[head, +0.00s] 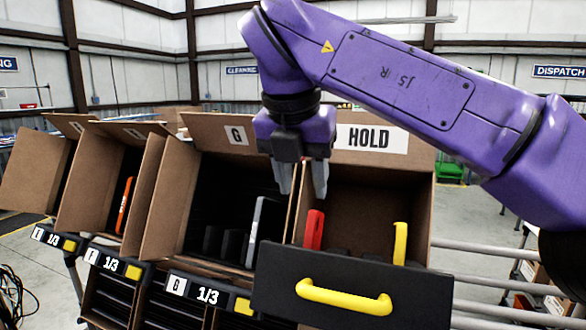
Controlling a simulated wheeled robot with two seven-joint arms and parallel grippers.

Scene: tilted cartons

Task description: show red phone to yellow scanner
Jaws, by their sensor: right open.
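A red phone (314,230) stands upright at the left side of the HOLD carton (372,190), its lower part hidden behind the dark front panel. My right gripper (302,192) points down, open and empty, just above the red phone and slightly to its left. Its fingers are over the wall between the G carton and the HOLD carton. A slim yellow item (400,243) stands at the right of the HOLD carton; I cannot tell whether it is a phone or a scanner. No other thing is clearly a yellow scanner. My left gripper is not in view.
The dark front panel (285,285) bears a yellow handle (343,302). The G carton (165,215) holds a grey phone (258,228) and dark slots. A carton further left (88,190) holds an orange phone (124,205). Raised flaps and carton walls surround the gripper.

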